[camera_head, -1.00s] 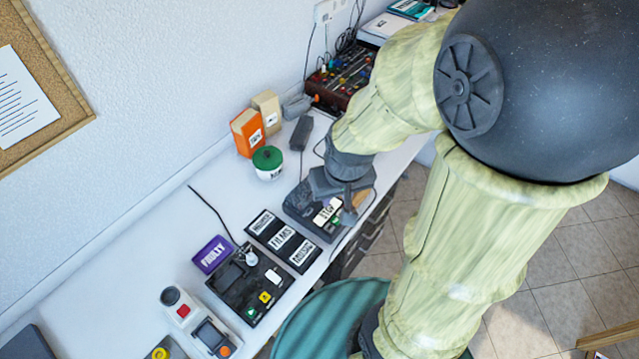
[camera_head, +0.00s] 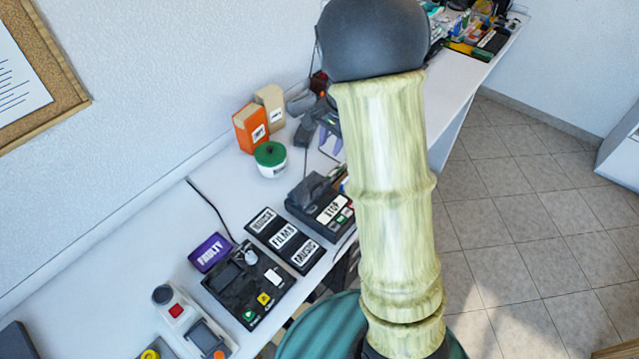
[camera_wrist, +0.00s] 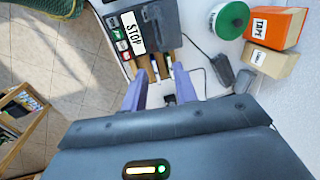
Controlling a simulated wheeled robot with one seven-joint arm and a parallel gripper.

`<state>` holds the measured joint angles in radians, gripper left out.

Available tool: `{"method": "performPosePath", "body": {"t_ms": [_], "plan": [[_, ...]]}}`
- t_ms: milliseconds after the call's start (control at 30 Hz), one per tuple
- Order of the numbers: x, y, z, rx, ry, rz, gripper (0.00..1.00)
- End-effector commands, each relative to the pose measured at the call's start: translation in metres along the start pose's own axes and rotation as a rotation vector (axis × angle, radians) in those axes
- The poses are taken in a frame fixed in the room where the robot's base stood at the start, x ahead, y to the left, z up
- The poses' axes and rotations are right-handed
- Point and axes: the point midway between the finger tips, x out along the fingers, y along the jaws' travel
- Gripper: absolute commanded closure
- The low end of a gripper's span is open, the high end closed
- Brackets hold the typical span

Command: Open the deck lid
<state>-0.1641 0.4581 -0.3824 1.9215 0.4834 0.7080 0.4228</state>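The black deck (camera_head: 318,208) with the STOP label stands near the bench's front edge. Its dark grey lid (camera_head: 312,187) lies over its back part and looks down; small buttons sit beside the label. In the wrist view the deck (camera_wrist: 152,30) is at the top, beyond my fingers. My gripper (camera_wrist: 159,86) has its two purple fingers spread, with no object clearly held. Two brown strips show between the fingertips and the deck; I cannot tell what they are. In the head view my gripper (camera_head: 330,142) is behind the deck, apart from it and partly hidden by my arm.
A green-lidded white tub (camera_head: 270,160), an orange box (camera_head: 250,127) and a beige box (camera_head: 270,105) stand behind the deck. Labelled black cases (camera_head: 285,240), a second black device (camera_head: 250,288) and a purple FAULTY case (camera_head: 210,252) lie to the left.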

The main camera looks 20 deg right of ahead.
Motion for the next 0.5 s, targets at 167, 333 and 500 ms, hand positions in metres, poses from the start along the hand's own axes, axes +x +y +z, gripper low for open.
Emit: {"method": "performPosePath", "body": {"t_ms": [167,333,500], "plan": [[-0.001,0.001,0.000,-0.003,0.000,0.001,0.71],[0.005,0.001,0.001,-0.003,-0.001,0.002,0.71],[0.026,0.002,0.001,-0.003,-0.002,0.004,0.71]]}}
